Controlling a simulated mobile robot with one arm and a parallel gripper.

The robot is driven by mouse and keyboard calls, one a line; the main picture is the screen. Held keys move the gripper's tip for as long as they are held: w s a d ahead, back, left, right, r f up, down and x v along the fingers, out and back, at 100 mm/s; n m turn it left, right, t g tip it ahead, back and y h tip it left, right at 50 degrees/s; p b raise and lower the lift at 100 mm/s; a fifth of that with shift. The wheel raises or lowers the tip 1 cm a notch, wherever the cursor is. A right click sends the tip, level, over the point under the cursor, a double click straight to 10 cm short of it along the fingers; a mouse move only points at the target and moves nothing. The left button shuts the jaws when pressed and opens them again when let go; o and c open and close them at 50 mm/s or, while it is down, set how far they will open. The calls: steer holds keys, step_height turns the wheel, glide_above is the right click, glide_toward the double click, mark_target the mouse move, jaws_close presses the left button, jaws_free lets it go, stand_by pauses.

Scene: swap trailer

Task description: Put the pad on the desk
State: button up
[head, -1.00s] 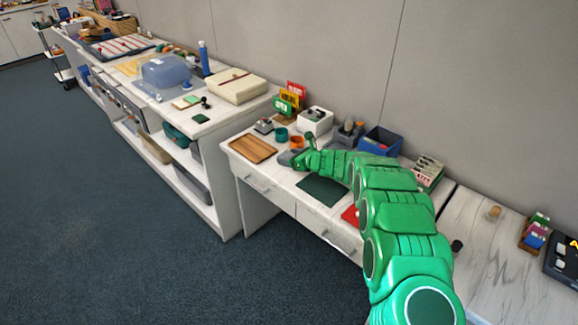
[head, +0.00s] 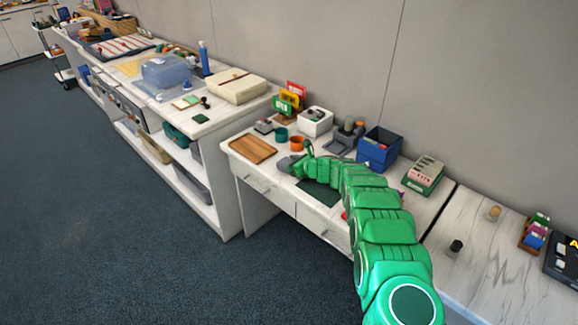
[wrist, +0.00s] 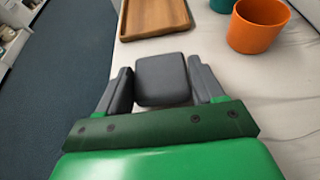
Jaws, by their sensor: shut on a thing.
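The pad (wrist: 161,80) is a dark grey rounded square block. In the wrist view it sits between the two grey fingers of my gripper (wrist: 160,88), which is shut on it. In the head view my gripper (head: 297,166) is over the left part of the white desk (head: 277,181), with the grey pad (head: 285,163) at its tip. The pad is close to the desk top; I cannot tell whether it touches. My green arm covers part of the desk's right side.
A wooden tray (head: 252,149) lies left of the pad. An orange cup (head: 297,143) and a teal cup (head: 282,134) stand behind it. A dark green mat (head: 318,193) lies to the right. A blue bin (head: 379,149) stands at the back.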

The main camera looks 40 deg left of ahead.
steer(key=shift+f, duration=0.6)
steer(key=shift+f, duration=0.1)
steer(key=o, duration=1)
steer(key=shift+v, duration=1.7)
steer(key=v, duration=0.7)
steer(key=shift+w+a, duration=0.1)
steer(key=shift+v, duration=0.85)
